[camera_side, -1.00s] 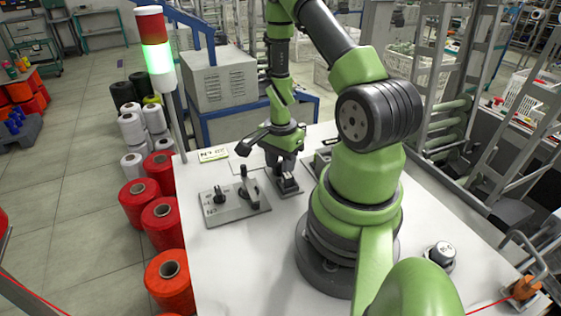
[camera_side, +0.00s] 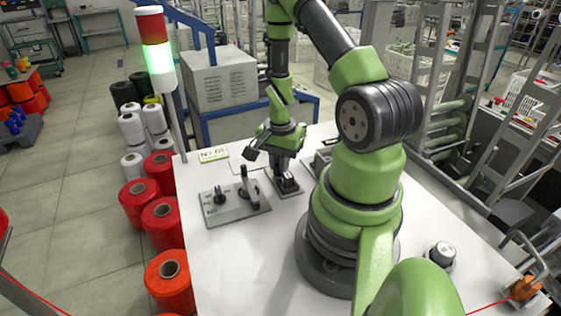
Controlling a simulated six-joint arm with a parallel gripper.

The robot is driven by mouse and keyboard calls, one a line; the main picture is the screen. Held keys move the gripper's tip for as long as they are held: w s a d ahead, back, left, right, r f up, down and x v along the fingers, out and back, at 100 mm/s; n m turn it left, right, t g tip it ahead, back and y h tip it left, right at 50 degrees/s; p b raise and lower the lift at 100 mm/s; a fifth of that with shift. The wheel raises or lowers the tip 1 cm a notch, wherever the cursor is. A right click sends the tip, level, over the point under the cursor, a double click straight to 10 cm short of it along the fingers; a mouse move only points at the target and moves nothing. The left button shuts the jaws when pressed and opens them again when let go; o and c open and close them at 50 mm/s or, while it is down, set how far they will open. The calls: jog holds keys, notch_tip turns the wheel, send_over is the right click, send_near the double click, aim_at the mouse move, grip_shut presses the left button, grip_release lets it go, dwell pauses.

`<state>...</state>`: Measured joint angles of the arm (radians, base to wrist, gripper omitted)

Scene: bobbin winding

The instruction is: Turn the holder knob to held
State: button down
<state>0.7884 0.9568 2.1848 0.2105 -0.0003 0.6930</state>
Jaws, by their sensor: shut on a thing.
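My gripper (camera_side: 285,168) points down over a small dark block-shaped fixture (camera_side: 288,187) on the white table, just right of a grey plate. It is shut on the knob at the top of this fixture. The knob is mostly hidden behind the fingers, so its exact angle cannot be told. The grey plate (camera_side: 235,206) carries a dark round post (camera_side: 219,196) on its left and an upright lever-like part (camera_side: 250,189) on its right.
The white table (camera_side: 228,262) is clear in front of the plate. A label card (camera_side: 213,154) lies at its back left edge. A signal tower (camera_side: 159,58) glows green. Red spools (camera_side: 162,222) stand left of the table.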

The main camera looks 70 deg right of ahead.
jog(key=n, duration=0.4)
jog(key=shift+w+n, duration=0.2)
jog(key=shift+n, duration=0.1)
jog(key=n, duration=0.4)
jog(key=shift+w+a+n, duration=0.15)
jog(key=shift+n, duration=0.15)
jog(key=c, duration=1.2)
grip_release()
jog(key=shift+o, duration=0.2)
jog(key=shift+r, duration=0.1)
notch_tip(320, 180, up, 10)
